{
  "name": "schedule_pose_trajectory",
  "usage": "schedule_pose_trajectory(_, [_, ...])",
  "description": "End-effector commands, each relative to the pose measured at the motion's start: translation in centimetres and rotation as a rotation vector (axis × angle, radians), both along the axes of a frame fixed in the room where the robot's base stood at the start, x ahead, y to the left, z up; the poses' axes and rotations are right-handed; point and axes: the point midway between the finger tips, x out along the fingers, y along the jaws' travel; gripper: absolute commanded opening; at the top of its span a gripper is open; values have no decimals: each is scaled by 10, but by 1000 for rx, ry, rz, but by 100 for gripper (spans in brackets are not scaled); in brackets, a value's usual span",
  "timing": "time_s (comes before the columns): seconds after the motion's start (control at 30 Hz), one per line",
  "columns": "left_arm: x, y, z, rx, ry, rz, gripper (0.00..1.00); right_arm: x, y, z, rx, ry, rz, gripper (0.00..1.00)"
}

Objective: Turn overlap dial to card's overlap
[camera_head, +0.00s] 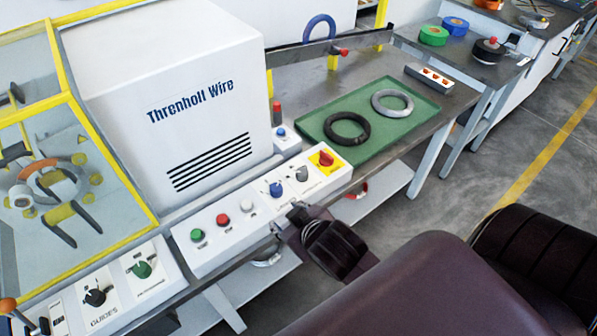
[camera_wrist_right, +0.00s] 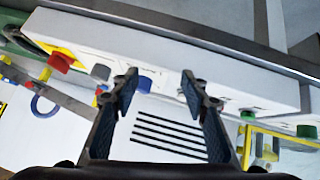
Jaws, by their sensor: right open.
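The front control panel (camera_head: 262,220) carries a blue dial (camera_head: 276,189) and a grey dial (camera_head: 302,174). The lettering beside them is too small to read, so I cannot tell which sets overlap. My right gripper (camera_head: 297,214) is at the panel's front edge, just below these dials. In the right wrist view, my right gripper (camera_wrist_right: 160,84) is open and empty. The blue dial (camera_wrist_right: 144,84) shows between its fingertips, nearer the left finger, with contact unclear. The grey dial (camera_wrist_right: 100,72) is outside the left finger. No card is legible. My left gripper is out of view.
A red switch (camera_head: 326,158) on yellow sits right of the dials. Green (camera_head: 197,235) and red (camera_head: 223,220) buttons sit left. A separate panel has a black guides dial (camera_head: 96,296) and a green dial (camera_head: 141,269). A green tray (camera_head: 371,154) holds two coils.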

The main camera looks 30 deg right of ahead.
Motion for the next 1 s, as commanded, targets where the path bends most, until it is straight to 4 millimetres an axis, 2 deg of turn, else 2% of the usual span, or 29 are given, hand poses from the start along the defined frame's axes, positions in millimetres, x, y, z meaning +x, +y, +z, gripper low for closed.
schedule_pose_trajectory(0.03, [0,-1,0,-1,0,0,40,22,1,16,-23,-79,16,42])
schedule_pose_trajectory(0.17, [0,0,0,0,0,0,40,67,9,57,-68,-272,64,42])
schedule_pose_trajectory(0.23, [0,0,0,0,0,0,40,90,17,85,-94,-388,100,42])
schedule_pose_trajectory(0.37, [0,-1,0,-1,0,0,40,127,43,147,-154,-633,207,42])
schedule_pose_trajectory(0.4, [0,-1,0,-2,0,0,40,136,55,168,-176,-716,253,42])
schedule_pose_trajectory(0.5, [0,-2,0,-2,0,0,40,149,91,220,-237,-922,396,42])
schedule_pose_trajectory(0.63, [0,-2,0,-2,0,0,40,145,146,267,-321,-1150,631,42])
schedule_pose_trajectory(0.7, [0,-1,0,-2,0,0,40,136,176,280,-370,-1246,778,42])
schedule_pose_trajectory(0.8, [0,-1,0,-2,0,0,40,119,213,283,-448,-1344,1007,42])
schedule_pose_trajectory(0.87, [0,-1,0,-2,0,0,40,108,231,275,-498,-1376,1155,42])
schedule_pose_trajectory(0.93, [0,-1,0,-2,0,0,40,97,246,257,-559,-1386,1335,42])
schedule_pose_trajectory(1.0, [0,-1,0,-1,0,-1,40,88,253,233,-625,-1363,1519,42])
